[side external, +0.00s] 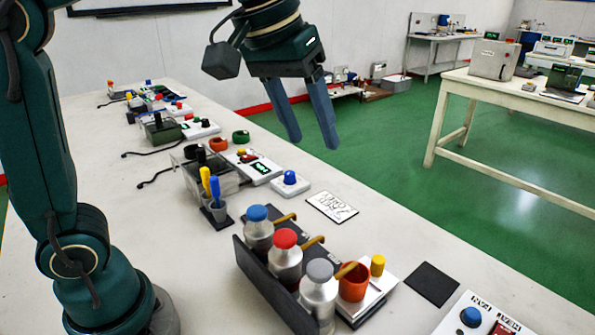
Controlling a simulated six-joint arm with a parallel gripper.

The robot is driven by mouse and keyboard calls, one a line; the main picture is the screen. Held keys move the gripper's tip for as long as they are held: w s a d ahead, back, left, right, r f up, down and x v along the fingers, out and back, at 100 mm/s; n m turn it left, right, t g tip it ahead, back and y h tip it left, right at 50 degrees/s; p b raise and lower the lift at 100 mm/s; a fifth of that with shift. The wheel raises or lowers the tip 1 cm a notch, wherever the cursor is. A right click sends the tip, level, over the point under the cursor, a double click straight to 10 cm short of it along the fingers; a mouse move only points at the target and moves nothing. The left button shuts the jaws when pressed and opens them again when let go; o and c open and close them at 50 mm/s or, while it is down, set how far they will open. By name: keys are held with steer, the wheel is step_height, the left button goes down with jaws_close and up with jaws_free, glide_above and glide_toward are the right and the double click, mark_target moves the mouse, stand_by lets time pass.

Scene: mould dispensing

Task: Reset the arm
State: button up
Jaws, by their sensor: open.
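My gripper (312,143) hangs in the upper middle of the side external view, above the far edge of the white bench (130,220). Its two blue-grey fingers point down and stand apart, with nothing between them. Below it on the bench stand three metal bottles in a dark rack (262,277): one with a blue cap (257,213), one with a red cap (285,238) and one with a grey cap (320,270). An orange-red cup (354,283) stands beside the grey-capped bottle on a light device. The gripper is well apart from all of these.
A clear box (205,180), a blue-knobbed device (290,183), a white card (332,207) and a black square pad (431,284) lie on the bench. A button panel (480,318) is at the front right. Open air surrounds the gripper.

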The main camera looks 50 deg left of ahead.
steer(key=s+a+f+m+t, duration=0.1)
steer(key=s+a+f+m, duration=0.2)
steer(key=s+f, duration=0.7)
steer(key=s, duration=0.2)
steer(key=shift+s, duration=0.3)
steer(key=shift+f, duration=0.1)
